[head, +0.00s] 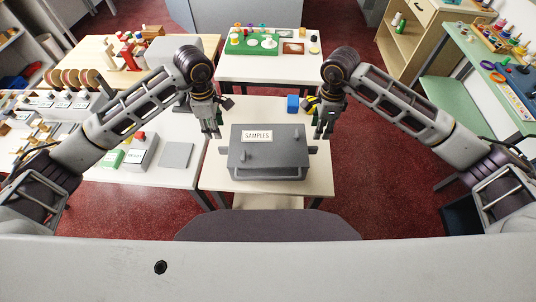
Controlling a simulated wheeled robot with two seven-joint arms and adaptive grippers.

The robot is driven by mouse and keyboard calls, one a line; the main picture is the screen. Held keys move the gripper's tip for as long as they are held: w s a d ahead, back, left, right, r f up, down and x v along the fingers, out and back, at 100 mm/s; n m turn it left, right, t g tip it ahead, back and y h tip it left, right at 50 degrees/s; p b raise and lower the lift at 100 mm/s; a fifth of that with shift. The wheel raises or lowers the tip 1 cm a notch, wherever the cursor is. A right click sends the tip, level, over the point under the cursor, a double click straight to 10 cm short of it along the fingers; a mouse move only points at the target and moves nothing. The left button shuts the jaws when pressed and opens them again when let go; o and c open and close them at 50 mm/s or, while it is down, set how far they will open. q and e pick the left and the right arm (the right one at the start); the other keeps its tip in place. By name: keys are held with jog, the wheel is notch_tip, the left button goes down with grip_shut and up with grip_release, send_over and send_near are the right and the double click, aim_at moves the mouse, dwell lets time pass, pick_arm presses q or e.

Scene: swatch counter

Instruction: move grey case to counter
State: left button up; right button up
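The grey case (262,163) stands on the pale table (212,178) in front of me, with a white SAMPLES label on its lid and a handle sticking out at each side. My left gripper (213,134) points down above the case's left side handle, apart from it. My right gripper (323,135) points down above the right side handle, also apart from it. Both look open and empty. A white-topped counter (180,177) adjoins on the left; which surface the task calls the counter is not marked.
On the left counter are a flat grey square (176,155), a grey box (142,152) and a green box (111,158). A blue cube (293,103) is behind the case. A far table (270,72) carries a green tray. Red floor lies open to the right.

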aim_at(221, 147)
pick_arm(q)
jog(key=shift+f, duration=0.1)
pick_arm(e)
jog(key=shift+f, duration=0.1)
